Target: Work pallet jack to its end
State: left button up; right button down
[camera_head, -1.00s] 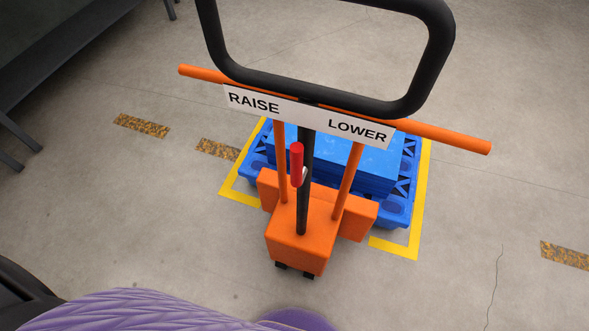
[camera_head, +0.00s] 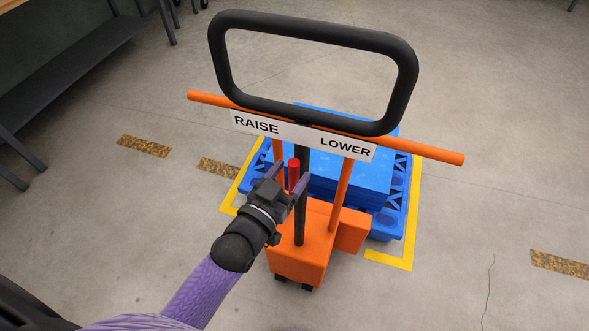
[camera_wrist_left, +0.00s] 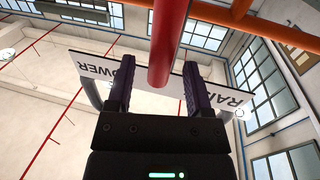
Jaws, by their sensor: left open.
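The orange pallet jack (camera_head: 298,256) stands on the floor with its black loop handle (camera_head: 397,88) at the top. A white sign (camera_head: 288,132) below the loop reads RAISE on the left and LOWER on the right. A short red lever (camera_head: 293,166) stands upright beside the black post, left of it. My left gripper (camera_head: 288,177) is open, its fingers on either side of the red lever. In the left wrist view the red lever (camera_wrist_left: 167,45) runs between the open fingers (camera_wrist_left: 157,75); contact is unclear. My right gripper is out of view.
A blue pallet (camera_head: 389,222) with blue sheets (camera_head: 350,176) lies behind the jack, inside yellow floor lines (camera_head: 412,235). An orange crossbar (camera_head: 430,152) spans the jack under the loop. A dark bench (camera_head: 75,65) stands at upper left. Floor to the right is clear.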

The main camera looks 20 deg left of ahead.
pick_arm(q)
jog(key=shift+x, duration=1.05)
grip_shut()
dwell(0.6)
